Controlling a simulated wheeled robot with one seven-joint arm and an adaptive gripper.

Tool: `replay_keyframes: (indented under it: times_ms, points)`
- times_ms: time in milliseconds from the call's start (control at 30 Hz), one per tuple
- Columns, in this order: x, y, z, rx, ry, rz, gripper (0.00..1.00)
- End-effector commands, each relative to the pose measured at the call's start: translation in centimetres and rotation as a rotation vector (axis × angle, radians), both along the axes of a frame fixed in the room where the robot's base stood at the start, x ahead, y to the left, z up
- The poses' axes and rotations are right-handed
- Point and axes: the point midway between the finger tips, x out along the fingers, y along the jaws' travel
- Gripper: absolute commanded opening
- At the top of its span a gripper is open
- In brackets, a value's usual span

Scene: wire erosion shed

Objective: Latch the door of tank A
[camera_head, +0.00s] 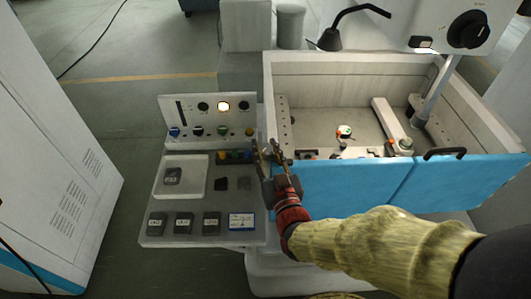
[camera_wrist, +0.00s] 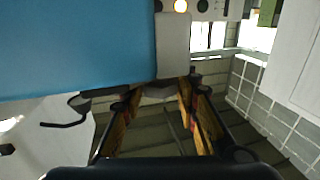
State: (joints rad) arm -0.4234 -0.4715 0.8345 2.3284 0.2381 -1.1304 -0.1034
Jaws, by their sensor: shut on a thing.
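The tank (camera_head: 350,75) is an open-topped pale box with blue front panels. The left blue door panel (camera_head: 345,187) stands closed along the front; it fills the upper left of the wrist view (camera_wrist: 75,45). My gripper (camera_head: 268,150) is at the left end of this panel, by the tank's front left corner. In the wrist view my gripper (camera_wrist: 158,90) has its fingers around a grey part at the panel's edge, which seems to be the latch (camera_wrist: 160,90). Its exact position is hidden by the fingers. No letter on the tank is readable.
A black handle (camera_head: 444,153) is on the right blue panel. A black lamp (camera_head: 330,38) stands behind the tank. Open floor (camera_head: 120,45) lies far left.

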Motion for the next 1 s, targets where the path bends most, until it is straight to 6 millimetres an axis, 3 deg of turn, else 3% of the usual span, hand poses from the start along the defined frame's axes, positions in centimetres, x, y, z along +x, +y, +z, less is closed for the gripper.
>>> replay_keyframes:
  times_ms: [500, 1000]
  points:
    - [0.10, -0.11, 0.01, 0.002, -0.003, 0.182, 0.05]
    - [0.07, 0.04, 0.21, 0.002, -0.003, 0.209, 0.05]
